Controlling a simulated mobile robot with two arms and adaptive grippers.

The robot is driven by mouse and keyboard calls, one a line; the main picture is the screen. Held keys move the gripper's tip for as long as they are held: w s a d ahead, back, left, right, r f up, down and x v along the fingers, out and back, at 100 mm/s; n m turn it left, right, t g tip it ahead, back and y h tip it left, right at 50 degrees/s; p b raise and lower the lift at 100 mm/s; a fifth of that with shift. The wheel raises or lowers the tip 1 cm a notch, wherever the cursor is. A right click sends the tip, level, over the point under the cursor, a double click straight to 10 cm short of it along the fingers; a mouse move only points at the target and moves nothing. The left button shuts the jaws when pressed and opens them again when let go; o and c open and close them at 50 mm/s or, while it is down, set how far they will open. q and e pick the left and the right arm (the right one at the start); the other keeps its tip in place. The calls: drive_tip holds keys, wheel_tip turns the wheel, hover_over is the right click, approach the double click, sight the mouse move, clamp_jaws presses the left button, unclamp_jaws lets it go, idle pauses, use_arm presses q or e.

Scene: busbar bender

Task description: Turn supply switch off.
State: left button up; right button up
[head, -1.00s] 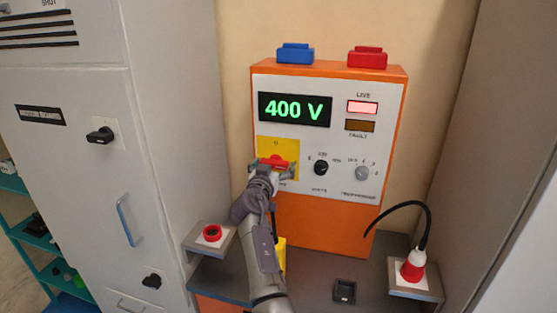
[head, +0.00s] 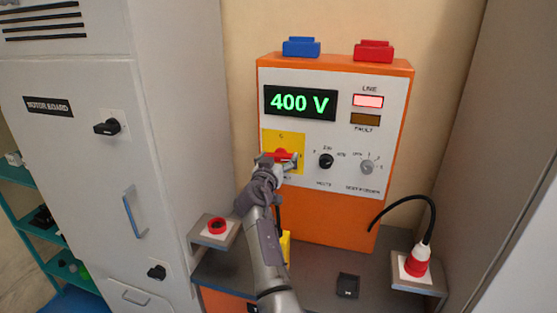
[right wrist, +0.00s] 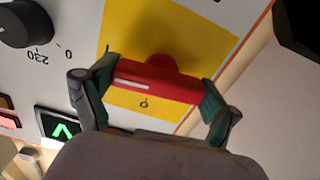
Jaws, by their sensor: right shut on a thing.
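The supply switch is a red handle (head: 282,154) on a yellow plate (head: 298,141), at the lower left of the orange unit's white panel. My right gripper (head: 279,161) is shut on it, partly covering it in the head view. In the right wrist view the red handle (right wrist: 158,80) lies between the two fingertips, nearly crosswise with a slight tilt. A white mark shows on one half of the handle, and an O mark is on the yellow plate (right wrist: 205,38). The display (head: 300,102) reads 400 V in green. My left gripper is not in view.
Two knobs, one black (head: 326,160) and one grey (head: 367,167), sit right of the switch. A red button (head: 217,226) stands on a small shelf at left. A red plug (head: 417,262) with a black cable stands at right. A grey cabinet (head: 80,180) borders the left.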

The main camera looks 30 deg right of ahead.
drive_tip(key=shift+n, duration=0.7)
drive_tip(key=n+b, duration=0.1)
drive_tip(key=n, duration=0.1)
drive_tip(key=shift+n, duration=0.4)
drive_tip(key=n, duration=0.4)
drive_tip(key=shift+d+r+n, duration=0.1)
drive_tip(key=shift+r+n, duration=0.05)
drive_tip(key=shift+n, duration=0.15)
drive_tip(key=n+p, duration=0.1)
drive_tip(key=n, duration=0.2)
drive_tip(key=shift+n+p, duration=0.3)
drive_tip(key=shift+p, duration=0.05)
drive_tip(key=n+p, duration=0.2)
drive_tip(key=n, duration=0.2)
